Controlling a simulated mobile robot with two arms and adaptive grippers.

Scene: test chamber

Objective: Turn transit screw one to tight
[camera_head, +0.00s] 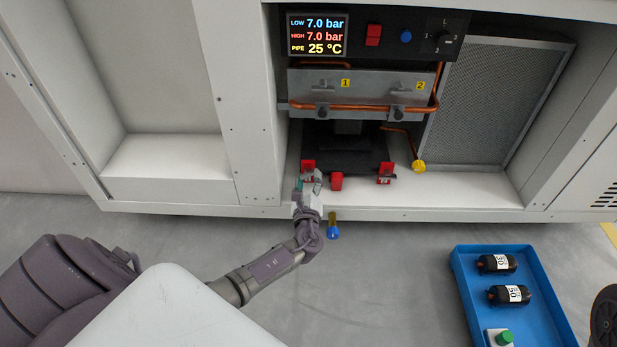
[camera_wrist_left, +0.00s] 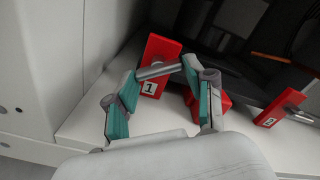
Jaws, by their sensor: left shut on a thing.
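Transit screw one is a red piece (camera_head: 308,164) at the left front of the dark compressor base, inside the open cabinet. In the left wrist view this red piece (camera_wrist_left: 152,86) carries a white label "1", and a grey bar (camera_wrist_left: 158,70) sticks out from it. My left gripper (camera_head: 312,181) is at this screw. In the wrist view its teal-padded fingers (camera_wrist_left: 157,82) lie on either side of the grey bar and are shut on it. The fingers hide the bar's ends. My right gripper is not in view.
A second red piece labelled "2" (camera_head: 385,173) stands to the right, with another red block (camera_head: 337,181) between them. A yellow tag (camera_head: 418,166) and copper pipes are near. A blue-tipped part (camera_head: 333,229) shows below the cabinet edge. A blue tray (camera_head: 465,290) lies at lower right.

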